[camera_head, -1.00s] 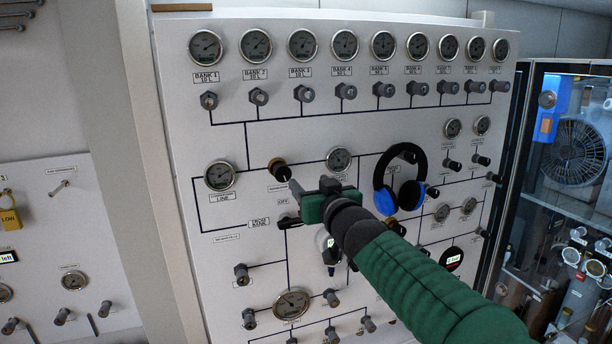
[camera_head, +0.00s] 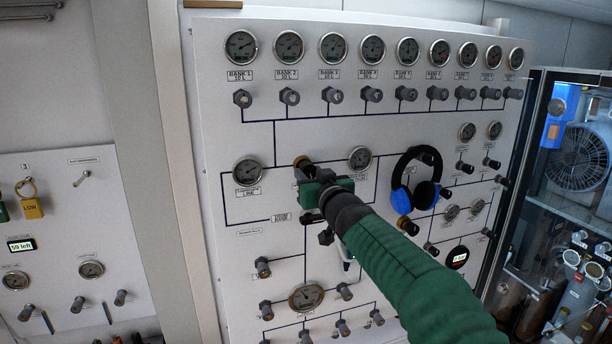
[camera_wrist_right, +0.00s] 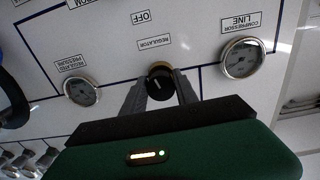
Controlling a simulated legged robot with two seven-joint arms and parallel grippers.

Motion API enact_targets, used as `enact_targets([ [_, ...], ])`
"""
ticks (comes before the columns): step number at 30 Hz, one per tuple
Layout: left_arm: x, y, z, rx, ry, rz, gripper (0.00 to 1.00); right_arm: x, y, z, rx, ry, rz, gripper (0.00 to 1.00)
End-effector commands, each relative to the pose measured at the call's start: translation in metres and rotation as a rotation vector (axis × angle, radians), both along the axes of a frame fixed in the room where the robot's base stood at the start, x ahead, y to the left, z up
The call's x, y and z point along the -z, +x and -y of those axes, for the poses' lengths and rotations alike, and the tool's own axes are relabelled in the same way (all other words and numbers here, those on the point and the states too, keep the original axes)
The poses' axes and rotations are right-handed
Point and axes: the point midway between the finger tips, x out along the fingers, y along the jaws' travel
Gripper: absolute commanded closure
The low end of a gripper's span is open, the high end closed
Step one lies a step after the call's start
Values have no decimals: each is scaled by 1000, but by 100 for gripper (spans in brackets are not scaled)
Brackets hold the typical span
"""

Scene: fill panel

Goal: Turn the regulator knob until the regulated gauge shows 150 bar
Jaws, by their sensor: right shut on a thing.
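The regulator knob (camera_wrist_right: 159,84) is a round black knob with a brass-coloured collar. In the head view the knob (camera_head: 301,162) is mostly hidden behind my right gripper (camera_head: 304,172). In the right wrist view my right gripper (camera_wrist_right: 160,92) has its two grey fingers on either side of the knob and is shut on it. My left gripper is not in view.
The compressor line gauge (camera_head: 247,171) is left of the knob. Blue and black headphones (camera_head: 402,200) hang right of the gripper. A row of bank gauges (camera_head: 333,47) and valve knobs runs above. A glass-fronted cabinet (camera_head: 580,190) stands at the right.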

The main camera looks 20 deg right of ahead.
Motion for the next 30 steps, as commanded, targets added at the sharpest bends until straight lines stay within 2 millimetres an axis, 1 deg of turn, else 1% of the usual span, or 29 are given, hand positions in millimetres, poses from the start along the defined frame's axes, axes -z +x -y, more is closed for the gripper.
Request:
enact_targets([
  [1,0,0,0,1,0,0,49,-3,0,-11,-22,1,9,96],
  [2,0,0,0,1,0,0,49,-3,0,-11,-24,2,10,100],
  [3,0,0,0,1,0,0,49,-3,-1,-12,-25,2,11,100],
  [11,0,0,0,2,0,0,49,-4,-1,-9,-20,1,10,100],
  [17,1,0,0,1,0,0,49,-4,-1,-9,-20,-90,12,100],
  [23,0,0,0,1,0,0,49,-4,-1,-10,-22,-92,13,100],
  [24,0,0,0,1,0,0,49,-4,-1,-10,-22,-92,13,61],
  [28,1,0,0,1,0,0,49,-4,-1,-9,-21,-91,12,45],
  [30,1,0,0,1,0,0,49,-3,-1,-9,-21,-91,11,45],
])
